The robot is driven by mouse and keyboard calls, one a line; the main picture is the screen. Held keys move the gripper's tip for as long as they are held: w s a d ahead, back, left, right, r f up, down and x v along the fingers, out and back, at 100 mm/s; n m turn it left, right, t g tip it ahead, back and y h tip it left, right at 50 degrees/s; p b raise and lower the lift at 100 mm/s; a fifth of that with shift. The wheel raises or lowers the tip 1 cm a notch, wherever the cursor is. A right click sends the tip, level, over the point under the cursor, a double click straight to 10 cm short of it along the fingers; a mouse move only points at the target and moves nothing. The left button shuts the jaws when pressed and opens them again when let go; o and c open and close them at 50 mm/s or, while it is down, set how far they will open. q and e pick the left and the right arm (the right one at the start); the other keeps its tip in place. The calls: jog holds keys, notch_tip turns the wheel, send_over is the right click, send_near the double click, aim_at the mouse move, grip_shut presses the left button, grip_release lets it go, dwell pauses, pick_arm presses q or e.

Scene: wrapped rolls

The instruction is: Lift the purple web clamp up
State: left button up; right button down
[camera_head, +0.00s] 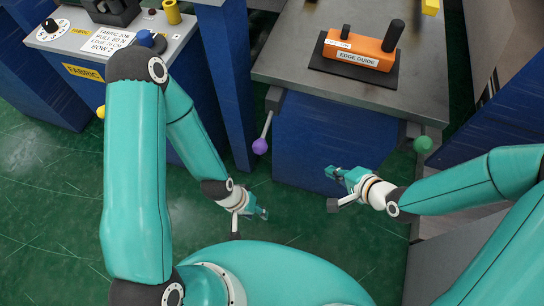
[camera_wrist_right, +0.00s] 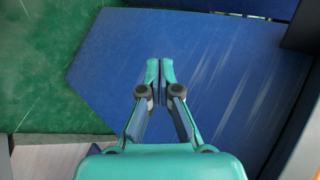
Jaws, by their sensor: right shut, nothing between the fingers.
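The purple web clamp (camera_head: 260,146) is a purple ball on a thin metal lever at the left front corner of the grey metal table. The lever slopes down and slightly left from a dark pivot, with the ball at its lower end. My left gripper (camera_head: 262,213) is below the ball in the picture and apart from it; its fingers are too small to read. My right gripper (camera_head: 332,173) is right of and below the ball, apart from it. In the right wrist view its fingers (camera_wrist_right: 160,82) are together and empty, in front of a blue panel.
A green-knobbed lever (camera_head: 422,144) is at the table's right front corner. An orange edge guide block (camera_head: 360,50) sits on the grey table (camera_head: 290,65). A blue post (camera_head: 228,85) and a fabric control panel (camera_head: 120,55) stand left. Green floor (camera_head: 60,210) is open at left.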

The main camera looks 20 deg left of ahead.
aim_at(265, 131)
pick_arm(q)
notch_tip(265, 131, down, 10)
jog(key=b, duration=0.7)
jog(key=shift+r, duration=0.25)
pick_arm(e)
jog(key=a+r+m+y, duration=0.3)
jog(key=a+r+y, duration=0.2)
jog(key=a, duration=0.2)
jog(key=shift+s+a+r+m+g+y, duration=0.25)
jog(key=shift+a+r+m+g+y, duration=0.05)
jog(key=shift+a+m+y, duration=0.1)
jog(key=b+x, duration=0.4)
jog(key=x, duration=0.6)
pick_arm(q)
notch_tip(265, 131, down, 4)
jog(key=shift+r, duration=0.1)
pick_arm(e)
jog(key=s+r, duration=0.2)
jog(key=s, duration=0.1)
jog(key=shift+a+r, duration=0.2)
jog(key=shift+r, duration=0.15)
pick_arm(q)
jog(key=shift+r, duration=0.1)
pick_arm(e)
jog(key=shift+w, duration=0.1)
